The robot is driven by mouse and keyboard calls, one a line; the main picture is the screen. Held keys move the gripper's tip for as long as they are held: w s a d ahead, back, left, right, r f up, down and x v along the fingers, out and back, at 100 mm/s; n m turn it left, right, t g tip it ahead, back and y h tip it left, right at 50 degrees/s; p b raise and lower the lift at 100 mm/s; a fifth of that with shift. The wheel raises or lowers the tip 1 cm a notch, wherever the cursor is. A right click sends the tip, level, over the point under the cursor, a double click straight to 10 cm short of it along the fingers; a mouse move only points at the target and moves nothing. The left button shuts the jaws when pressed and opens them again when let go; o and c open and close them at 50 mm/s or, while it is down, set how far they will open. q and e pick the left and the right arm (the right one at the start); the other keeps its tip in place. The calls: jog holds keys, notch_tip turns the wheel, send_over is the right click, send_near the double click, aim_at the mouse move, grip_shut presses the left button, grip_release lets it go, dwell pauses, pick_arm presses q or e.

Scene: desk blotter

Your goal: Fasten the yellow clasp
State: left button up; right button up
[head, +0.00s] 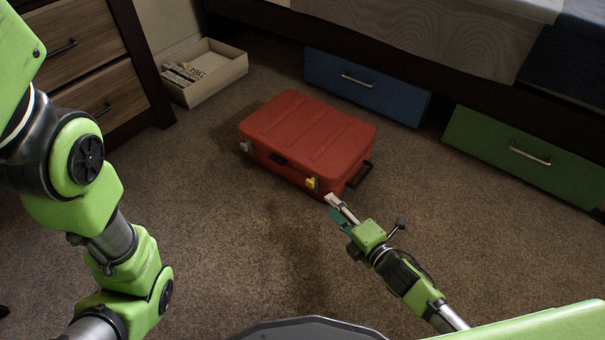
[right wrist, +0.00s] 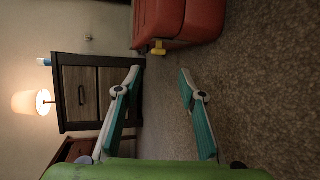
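A closed red suitcase (head: 305,135) lies flat on the carpet. The yellow clasp (head: 312,183) is on its near side, toward the right corner. Whether the clasp is fastened is too small to tell. In the right wrist view the yellow clasp (right wrist: 158,47) sticks out from the red suitcase (right wrist: 185,20), beyond the fingertips. My right gripper (head: 333,205) is just right of and nearer than the clasp, apart from it. In the right wrist view its two fingers (right wrist: 159,78) are spread with nothing between them. My left arm shows at the left, but its gripper is out of view.
A pale clasp (head: 245,146) and dark handle (head: 278,158) are on the suitcase's near side. A black handle (head: 361,174) juts from its right end. An open box (head: 210,75), blue drawer (head: 365,88), green drawer (head: 525,155) and wooden dresser (head: 85,60) surround it. Carpet in front is clear.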

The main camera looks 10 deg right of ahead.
aim_at(312, 186)
jog(key=b+x, duration=0.8)
jog(key=x, duration=0.4)
jog(key=shift+w+f, duration=0.1)
jog(key=shift+w, duration=0.2)
jog(key=shift+w+a, duration=0.15)
jog(key=shift+w, duration=0.2)
